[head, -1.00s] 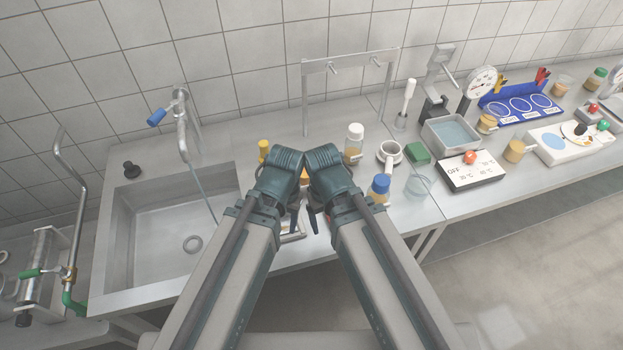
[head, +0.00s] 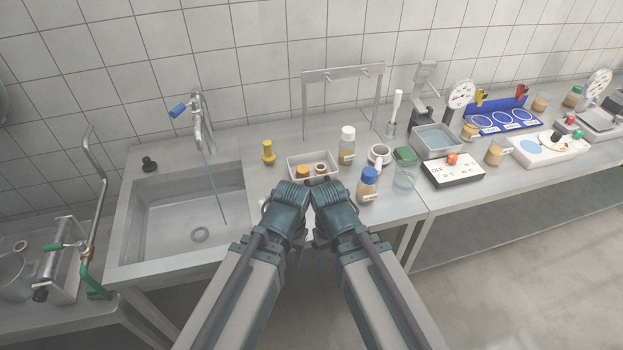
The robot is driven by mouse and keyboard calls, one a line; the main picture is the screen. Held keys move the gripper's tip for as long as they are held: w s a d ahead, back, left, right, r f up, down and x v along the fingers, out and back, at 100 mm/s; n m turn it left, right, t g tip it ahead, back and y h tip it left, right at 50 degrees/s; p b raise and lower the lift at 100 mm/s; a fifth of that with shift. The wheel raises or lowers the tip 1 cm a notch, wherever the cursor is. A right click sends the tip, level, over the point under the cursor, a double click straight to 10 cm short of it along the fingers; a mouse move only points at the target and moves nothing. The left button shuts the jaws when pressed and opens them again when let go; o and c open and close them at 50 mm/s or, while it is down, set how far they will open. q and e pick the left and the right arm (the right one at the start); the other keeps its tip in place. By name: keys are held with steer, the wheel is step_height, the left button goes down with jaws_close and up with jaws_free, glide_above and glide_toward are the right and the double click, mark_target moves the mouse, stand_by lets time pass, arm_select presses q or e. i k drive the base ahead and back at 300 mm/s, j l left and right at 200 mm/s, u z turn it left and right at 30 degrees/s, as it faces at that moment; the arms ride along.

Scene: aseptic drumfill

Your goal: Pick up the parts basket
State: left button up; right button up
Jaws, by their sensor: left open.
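The parts basket (head: 294,169) is a small pale rectangular tray on the counter between the sink and the bottles. It holds a few orange and brown round parts. Its front edge is partly hidden behind my raised arm links. My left gripper (head: 298,257) is mostly hidden under my arm, low in front of the counter's edge, and is open. It is apart from the basket, on the near side of it. My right gripper (head: 318,258) is largely hidden beside it, and its jaws cannot be made out.
A sink (head: 190,220) with a running tap lies left. A yellow fitting (head: 268,152) stands left of the basket. A white-capped bottle (head: 347,146) and a blue-capped bottle (head: 368,184) stand close to its right. A metal rack frame (head: 343,73) rises behind it.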

mark_target(310, 160)
steer(key=i+j+u, duration=0.1)
steer(key=j, duration=0.25)
steer(key=i+j+u, duration=0.1)
steer(key=j, duration=0.2)
steer(key=i+j, duration=0.1)
steer(key=j, duration=0.25)
steer(key=i+j+u, duration=0.15)
steer(key=j, duration=0.15)
